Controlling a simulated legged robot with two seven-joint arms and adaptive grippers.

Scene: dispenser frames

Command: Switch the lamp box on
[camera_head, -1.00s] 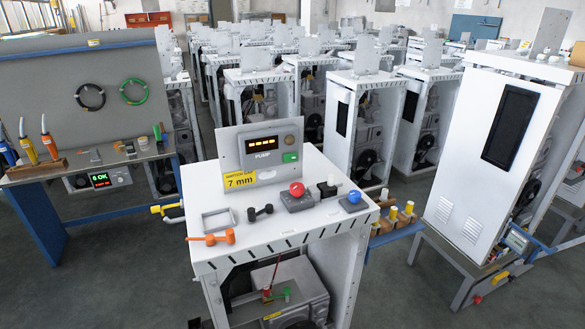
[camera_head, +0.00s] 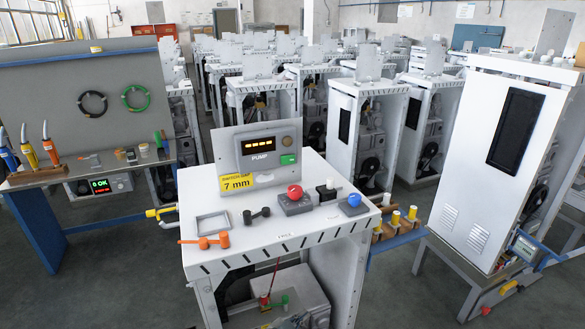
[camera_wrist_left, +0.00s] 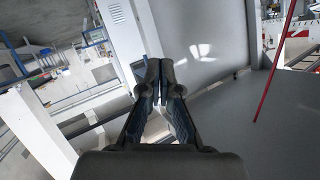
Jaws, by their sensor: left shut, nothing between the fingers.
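A grey panel marked PUMP (camera_head: 230,150) stands upright on the white cabinet top (camera_head: 290,236), with a lit amber display and a green button (camera_head: 288,160). In front are a grey box with a red knob (camera_head: 295,192), a small black box with a white top (camera_head: 327,192) and a blue-knobbed box (camera_head: 353,201). I cannot tell which of these is the lamp box. My left gripper (camera_wrist_left: 160,70) shows in the left wrist view, shut and empty, fingertips together beside white cabinet parts. Neither gripper is clearly visible in the head view.
An orange tool (camera_head: 205,242), a black tool (camera_head: 256,215) and a grey frame (camera_head: 212,222) lie on the cabinet top. A thin red rod (camera_wrist_left: 275,60) is right of my gripper. A workbench (camera_head: 85,172) stands left; a tall white cabinet (camera_head: 500,160) stands right.

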